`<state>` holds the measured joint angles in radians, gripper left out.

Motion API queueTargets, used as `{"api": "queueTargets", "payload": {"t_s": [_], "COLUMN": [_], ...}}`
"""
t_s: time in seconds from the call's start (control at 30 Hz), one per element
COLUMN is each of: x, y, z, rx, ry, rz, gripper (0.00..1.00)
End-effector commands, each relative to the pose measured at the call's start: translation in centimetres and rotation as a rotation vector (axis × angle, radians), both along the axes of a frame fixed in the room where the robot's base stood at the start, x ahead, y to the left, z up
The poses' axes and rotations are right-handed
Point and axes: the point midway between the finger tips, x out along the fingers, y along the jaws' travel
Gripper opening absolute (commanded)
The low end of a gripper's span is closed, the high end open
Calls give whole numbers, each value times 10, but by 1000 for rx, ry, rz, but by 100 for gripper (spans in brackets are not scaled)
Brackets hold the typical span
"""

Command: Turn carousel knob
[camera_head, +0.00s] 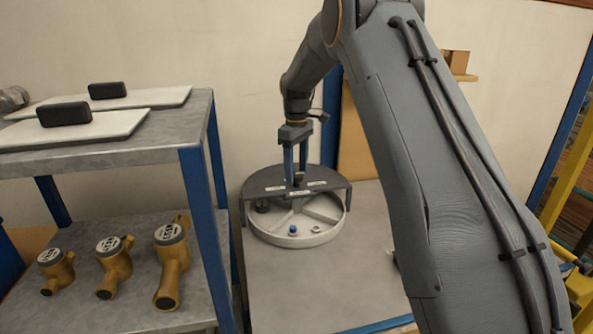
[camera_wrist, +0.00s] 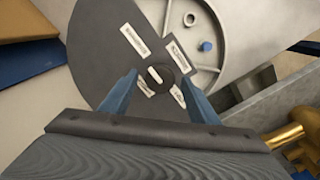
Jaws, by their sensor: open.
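The carousel (camera_head: 297,237) is a round white tray with compartments, on the grey table. A dark grey cover (camera_head: 325,184) with white labels lies over its back part. The carousel knob (camera_wrist: 159,76) is black and round with a white mark, in the middle of the cover in the wrist view. My gripper (camera_head: 295,180) points down over the cover. Its two blue fingers stand apart, one on each side of the knob, and in the wrist view (camera_wrist: 160,82) the gripper is open. I cannot tell whether the fingers touch the knob.
A two-level shelf (camera_head: 158,141) with blue posts stands on the left, with several brass meters (camera_head: 114,264) below. The tabletop (camera_head: 330,282) in front is clear.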

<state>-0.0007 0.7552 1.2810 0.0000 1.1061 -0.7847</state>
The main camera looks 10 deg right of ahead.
Motion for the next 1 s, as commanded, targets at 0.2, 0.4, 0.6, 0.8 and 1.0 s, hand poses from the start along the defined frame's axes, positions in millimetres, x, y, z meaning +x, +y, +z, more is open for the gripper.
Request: {"api": "queueTargets", "payload": {"t_s": [0.2, 0.4, 0.6, 0.8, 1.0], "x": [2, 1, 1, 0, -6], "y": [0, 0, 0, 0, 0], "z": [31, 61, 74, 75, 72], "rx": [0, 0, 0, 0, 0], "ry": [-6, -4, -3, -3, -3], "rz": [0, 0, 0, 0, -17], "gripper": [55, 55, 55, 55, 55]}}
